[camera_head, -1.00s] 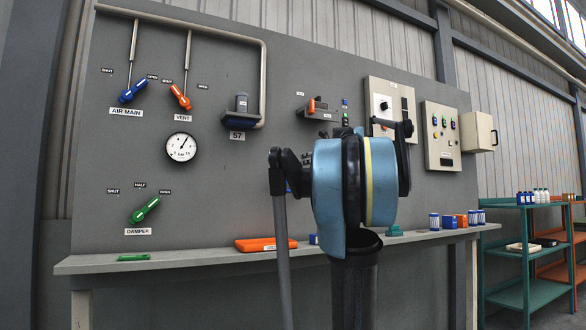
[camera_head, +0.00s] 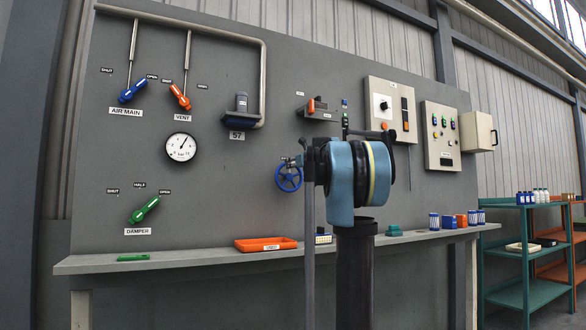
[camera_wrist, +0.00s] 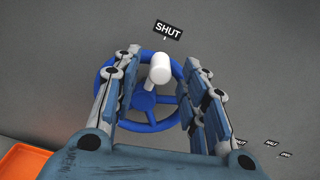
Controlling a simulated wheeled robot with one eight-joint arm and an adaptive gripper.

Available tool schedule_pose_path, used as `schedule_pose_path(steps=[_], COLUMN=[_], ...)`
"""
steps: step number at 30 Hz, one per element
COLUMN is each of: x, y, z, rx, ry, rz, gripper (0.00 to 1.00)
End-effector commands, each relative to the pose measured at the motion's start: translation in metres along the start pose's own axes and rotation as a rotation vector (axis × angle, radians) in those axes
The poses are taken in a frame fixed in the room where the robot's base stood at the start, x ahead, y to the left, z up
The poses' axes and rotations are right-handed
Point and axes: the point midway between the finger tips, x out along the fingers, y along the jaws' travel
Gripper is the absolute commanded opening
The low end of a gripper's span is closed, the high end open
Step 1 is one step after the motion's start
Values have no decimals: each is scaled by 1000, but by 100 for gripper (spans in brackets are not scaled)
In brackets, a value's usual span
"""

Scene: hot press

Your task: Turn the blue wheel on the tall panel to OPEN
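The blue wheel (camera_head: 288,177) is on the tall grey panel (camera_head: 225,160), just left of my arm in the head view. In the wrist view, the blue wheel (camera_wrist: 147,125) faces me, with spokes and a white handle knob (camera_wrist: 160,68) near its upper rim. A black SHUT label (camera_wrist: 167,29) is above the knob. My gripper (camera_wrist: 161,62) is open, its fingers on the left and right of the knob, overlapping the wheel's sides in the picture. I cannot tell whether they touch it. No OPEN label for this wheel is readable.
A shelf (camera_head: 190,258) runs below the panel, with an orange tray (camera_head: 266,244) under the wheel. Left are blue, orange and green levers and a gauge (camera_head: 181,147). Control boxes (camera_head: 441,135) are at right. Small labels (camera_wrist: 270,142) sit lower right in the wrist view.

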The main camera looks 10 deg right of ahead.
Motion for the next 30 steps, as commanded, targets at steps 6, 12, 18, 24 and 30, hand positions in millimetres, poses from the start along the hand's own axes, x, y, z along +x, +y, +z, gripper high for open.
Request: schedule_pose_path(steps=[6, 12, 18, 24, 30], x=[12, 13, 13, 13, 10], y=[0, 0, 0, 0, -6], z=[0, 0, 0, 0, -1], rx=[0, 0, 0, 0, -13], ry=[0, 0, 0, 0, 1], rz=[0, 0, 0, 0, -7], gripper=[40, 40, 15, 0, 0])
